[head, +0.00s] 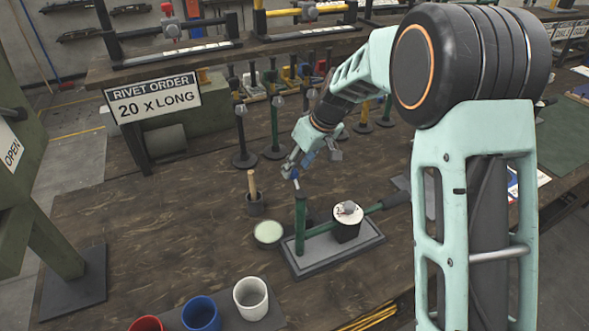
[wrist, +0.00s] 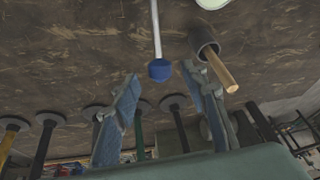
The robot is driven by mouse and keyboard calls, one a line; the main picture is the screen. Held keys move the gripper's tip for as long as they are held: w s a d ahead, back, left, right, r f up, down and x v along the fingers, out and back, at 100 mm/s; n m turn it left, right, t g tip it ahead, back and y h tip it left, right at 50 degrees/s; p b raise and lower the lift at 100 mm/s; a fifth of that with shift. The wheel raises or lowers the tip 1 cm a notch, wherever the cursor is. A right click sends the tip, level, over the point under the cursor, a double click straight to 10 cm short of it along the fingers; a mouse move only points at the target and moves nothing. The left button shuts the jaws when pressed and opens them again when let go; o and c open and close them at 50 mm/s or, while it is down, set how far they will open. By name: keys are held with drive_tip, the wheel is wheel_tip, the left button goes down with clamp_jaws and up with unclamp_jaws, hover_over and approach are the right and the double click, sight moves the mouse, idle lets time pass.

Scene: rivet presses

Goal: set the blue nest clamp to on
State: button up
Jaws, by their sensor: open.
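A blue ball knob (wrist: 160,70) on a thin metal rod shows in the wrist view, in line with the gap between my fingertips. It looks like the handle of the blue nest clamp; the clamp's body is out of that view. In the head view my gripper (head: 300,168) is just above the green post (head: 300,212) of a press on a grey base. My gripper (wrist: 163,80) is open, one finger on each side of the knob in the wrist view. I cannot tell whether either finger touches it.
A cup with a wooden-handled tool (head: 253,190) and a pale round dish (head: 268,233) stand left of the press. White (head: 250,297), blue (head: 201,314) and red cups stand in front. Several dark-based posts (head: 275,130) stand behind. The table's left middle is clear.

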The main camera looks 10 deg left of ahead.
drive_tip(key=shift+x, duration=1.3)
drive_tip(key=shift+c, duration=0.5)
clamp_jaws()
